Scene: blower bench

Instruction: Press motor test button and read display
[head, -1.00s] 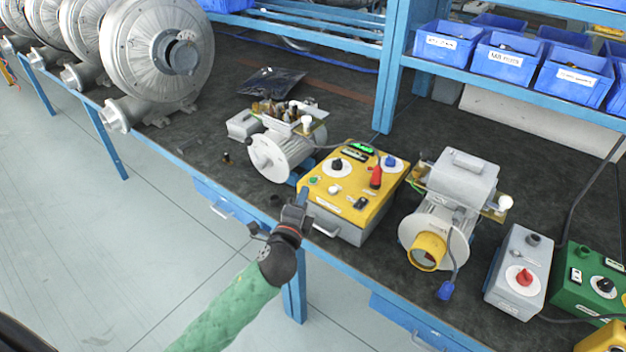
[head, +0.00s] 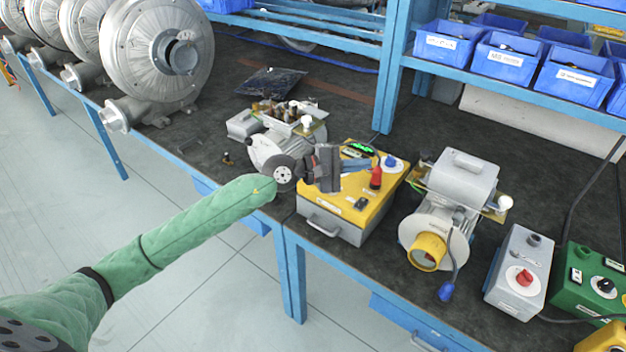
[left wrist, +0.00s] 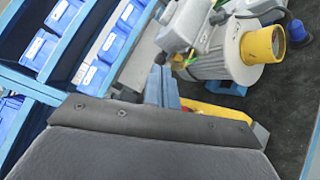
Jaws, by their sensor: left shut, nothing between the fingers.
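The yellow-topped grey test box (head: 345,208) sits at the front of the bench. A lit green display (head: 362,147) shows at its back; its characters are too small to read. A red part (head: 376,177) and a blue knob (head: 390,161) stand on the right of the panel. My left gripper (head: 366,165) is over the panel, pointing right, shut and empty; its body hides the left controls. I cannot tell whether its tips touch anything. In the left wrist view, the blue fingers (left wrist: 163,84) are together, with part of the yellow box (left wrist: 215,112) behind the gripper housing. My right gripper is not in view.
A motor (head: 275,150) stands left of the box and a motor with a yellow ring (head: 430,240) stands right. Farther right are a grey box (head: 518,275) and a green box (head: 590,285). A blue shelf post (head: 388,85) rises behind, with blue bins on the shelf.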

